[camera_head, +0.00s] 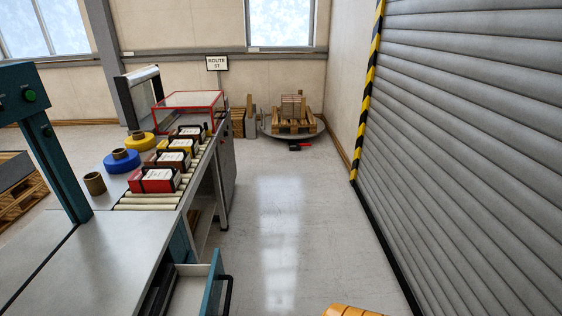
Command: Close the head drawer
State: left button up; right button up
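A drawer with a teal front (213,285) and a black handle (228,294) is pulled out from under the grey table (100,262) at the head of the conveyor. Its pale inside shows between the table edge and the front. The lower part of the drawer is cut off by the bottom of the picture. Neither of my grippers shows in the head view.
Several labelled boxes (154,181) stand on the roller conveyor (147,206), with tape rolls (121,162) beside it. A grey shutter (478,120) bounds the right. An orange object (350,312), unclear, shows at the bottom edge. The floor (290,215) between is clear.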

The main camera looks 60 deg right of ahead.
aim_at(184, 290)
jog(key=z, duration=1.25)
